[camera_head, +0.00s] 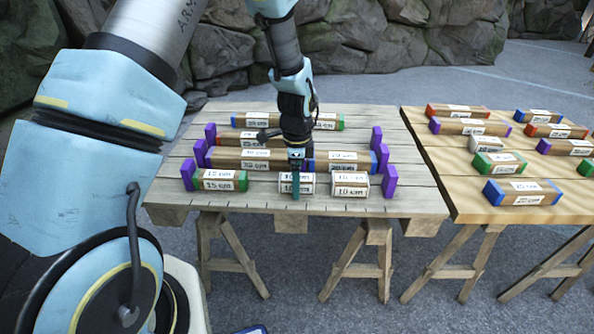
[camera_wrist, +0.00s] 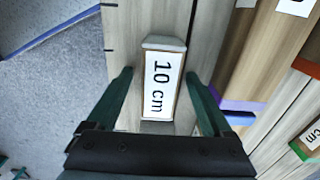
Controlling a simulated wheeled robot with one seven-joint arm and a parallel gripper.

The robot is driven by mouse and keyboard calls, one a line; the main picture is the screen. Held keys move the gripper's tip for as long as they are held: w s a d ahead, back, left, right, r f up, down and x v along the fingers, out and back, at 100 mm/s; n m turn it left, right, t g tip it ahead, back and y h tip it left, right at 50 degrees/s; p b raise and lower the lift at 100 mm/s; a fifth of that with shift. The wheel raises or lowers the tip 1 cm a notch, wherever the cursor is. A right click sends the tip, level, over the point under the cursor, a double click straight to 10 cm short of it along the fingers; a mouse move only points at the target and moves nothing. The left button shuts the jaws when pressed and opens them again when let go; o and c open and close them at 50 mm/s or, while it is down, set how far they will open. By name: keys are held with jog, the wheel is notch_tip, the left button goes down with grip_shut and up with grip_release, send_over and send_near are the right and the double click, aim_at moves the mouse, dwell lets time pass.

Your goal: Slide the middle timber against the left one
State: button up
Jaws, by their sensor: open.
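The middle timber (camera_head: 284,184) of the front row is a short pale block marked 10 cm, lying flat. The left timber (camera_head: 219,182) is brown, marked 15 cm, with green ends, and stands apart to its left across a clear gap. My gripper (camera_head: 296,186) is down at the middle timber, one finger showing in front of it. In the wrist view, my open gripper (camera_wrist: 158,74) has its green fingers on either side of the 10 cm timber (camera_wrist: 162,84), with gaps between them and its long sides. The left timber cannot be made out in that view.
A second 10 cm block (camera_head: 349,186) is at the right, near a purple stop (camera_head: 390,182). Another purple stop (camera_head: 187,175) stands at the left timber's far end. Longer timbers (camera_head: 240,160) lie behind. The table's front edge (camera_wrist: 106,40) is close.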

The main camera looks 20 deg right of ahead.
jog(key=shift+f, duration=0.15)
grip_shut()
dwell(0.7)
